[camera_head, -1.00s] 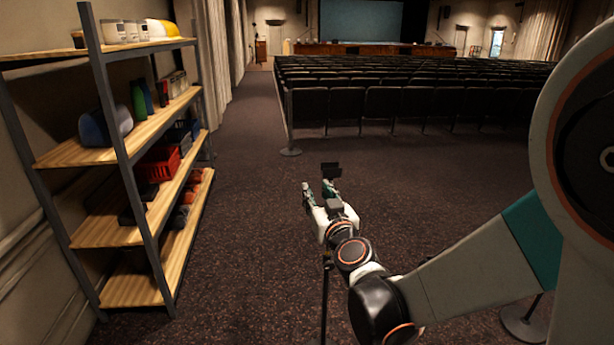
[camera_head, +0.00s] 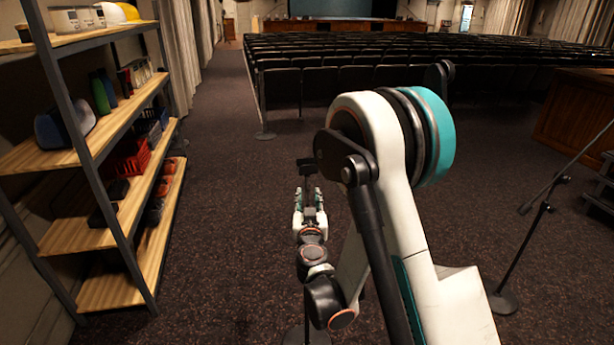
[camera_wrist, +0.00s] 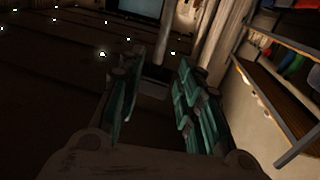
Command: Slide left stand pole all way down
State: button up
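A thin dark stand pole (camera_head: 307,318) shows at the bottom middle of the head view, and my arm hides its upper part. Its round base (camera_head: 292,337) is cut by the lower edge. Another stand (camera_head: 516,258), with a slanted boom at its top and a round base (camera_head: 503,302), is at the right. My gripper (camera_head: 309,188) points away over the carpet, beyond the bottom-middle pole. In the wrist view my gripper (camera_wrist: 158,88) has its green fingers spread apart, and no pole shows between them.
A shelf rack (camera_head: 110,225) with boxes, a red crate and bottles stands at the left. Rows of dark seats (camera_head: 380,85) fill the back. A wooden cabinet (camera_head: 580,110) is at the far right. Carpet (camera_head: 220,215) is clear between the rack and my arm.

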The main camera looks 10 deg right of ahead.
aim_at(307, 183)
jog(key=w, duration=0.3)
jog(key=w+d, duration=0.1)
jog(key=w, duration=0.2)
jog(key=w+d, duration=0.1)
jog(key=w, duration=0.3)
grip_shut()
